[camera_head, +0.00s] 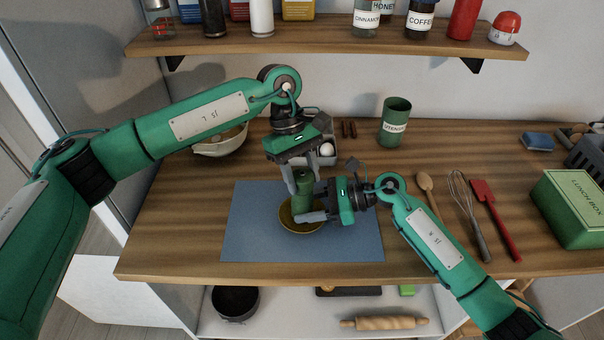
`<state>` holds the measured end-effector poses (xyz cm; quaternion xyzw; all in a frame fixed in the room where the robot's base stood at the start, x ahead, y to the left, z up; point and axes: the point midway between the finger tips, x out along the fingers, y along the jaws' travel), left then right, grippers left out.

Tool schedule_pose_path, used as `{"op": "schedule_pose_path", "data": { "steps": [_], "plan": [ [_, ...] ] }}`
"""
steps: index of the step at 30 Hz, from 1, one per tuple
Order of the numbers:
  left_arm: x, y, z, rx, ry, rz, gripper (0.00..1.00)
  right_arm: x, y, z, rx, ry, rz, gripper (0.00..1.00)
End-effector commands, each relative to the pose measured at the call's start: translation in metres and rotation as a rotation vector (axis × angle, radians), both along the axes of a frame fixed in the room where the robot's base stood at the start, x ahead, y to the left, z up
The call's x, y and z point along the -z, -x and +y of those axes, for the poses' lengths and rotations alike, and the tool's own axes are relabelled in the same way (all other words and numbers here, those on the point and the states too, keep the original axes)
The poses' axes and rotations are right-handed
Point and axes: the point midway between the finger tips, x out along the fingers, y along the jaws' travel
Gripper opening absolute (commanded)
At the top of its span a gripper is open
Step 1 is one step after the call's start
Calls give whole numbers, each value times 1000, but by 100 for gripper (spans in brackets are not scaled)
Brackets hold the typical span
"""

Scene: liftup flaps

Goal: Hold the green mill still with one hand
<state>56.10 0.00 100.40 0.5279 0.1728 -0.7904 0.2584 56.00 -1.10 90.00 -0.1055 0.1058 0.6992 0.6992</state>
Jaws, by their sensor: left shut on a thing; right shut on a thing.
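The green mill (303,201) stands upright over a yellow-brown dish (288,218) on the blue mat (245,240). My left gripper (303,186) comes down from above and is shut on the upper part of the mill. My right gripper (306,204) reaches in from the right, lower down, and is shut on the mill's body. The fingers hide parts of the mill. I cannot tell whether its base touches the dish.
A green utensil cup (396,122) and a pale bowl (220,142) stand behind. A wooden spoon (427,187), whisk (468,210) and red spatula (490,205) lie at right, near a green lunch box (572,210). A shelf (330,38) with jars hangs above.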

Motion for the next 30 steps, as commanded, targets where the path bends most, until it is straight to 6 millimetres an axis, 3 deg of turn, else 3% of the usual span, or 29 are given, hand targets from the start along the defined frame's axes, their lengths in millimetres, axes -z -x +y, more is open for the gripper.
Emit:
{"op": "schedule_pose_path", "data": {
  "steps": [15,30],
  "plan": [
    [0,0,-1,421,0,-1,20,0,0,0,0,0,0,25],
    [0,0,-1,565,0,-1,20,0,0,0,0,0,0,25]
  ]
}}
